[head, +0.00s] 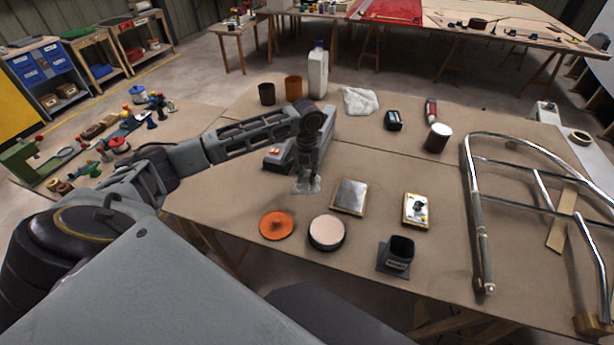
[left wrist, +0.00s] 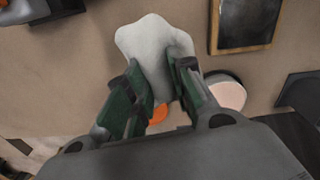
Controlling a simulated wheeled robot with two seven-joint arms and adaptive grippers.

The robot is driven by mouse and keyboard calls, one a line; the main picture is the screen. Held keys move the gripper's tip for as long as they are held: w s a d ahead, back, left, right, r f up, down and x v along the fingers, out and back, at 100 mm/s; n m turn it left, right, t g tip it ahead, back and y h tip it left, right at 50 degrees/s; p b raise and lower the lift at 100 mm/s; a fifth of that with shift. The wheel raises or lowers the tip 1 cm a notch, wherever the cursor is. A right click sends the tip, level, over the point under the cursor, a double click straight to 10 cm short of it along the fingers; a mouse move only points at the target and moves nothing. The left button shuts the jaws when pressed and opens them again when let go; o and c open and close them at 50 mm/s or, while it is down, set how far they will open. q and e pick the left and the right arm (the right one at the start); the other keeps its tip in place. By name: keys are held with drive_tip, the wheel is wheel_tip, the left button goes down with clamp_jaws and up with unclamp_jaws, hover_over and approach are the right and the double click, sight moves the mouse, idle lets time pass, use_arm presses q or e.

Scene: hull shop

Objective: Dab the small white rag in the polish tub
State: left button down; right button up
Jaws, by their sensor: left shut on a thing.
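My left gripper (head: 306,174) points down over the near part of the table, shut on the small white rag (head: 307,187). In the left wrist view the rag (left wrist: 152,42) is pinched between the green-sided fingers (left wrist: 158,78) and spreads out beyond their tips. Whether it touches the table is hard to tell. The polish tub (head: 327,232), round with pale pink polish, stands open in front of the gripper, slightly to the right; the rag is apart from it. The tub also shows in the left wrist view (left wrist: 229,91). My right gripper is not in view.
An orange lid (head: 276,226) lies left of the tub. A framed metal plate (head: 350,195), a small board with a fitting (head: 416,209) and a dark square holder (head: 397,254) stand to the right.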

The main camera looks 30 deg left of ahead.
use_arm(q)
drive_tip(key=c, duration=1.9)
unclamp_jaws()
drive_tip(key=shift+c, duration=1.3)
drive_tip(key=shift+r, duration=0.15)
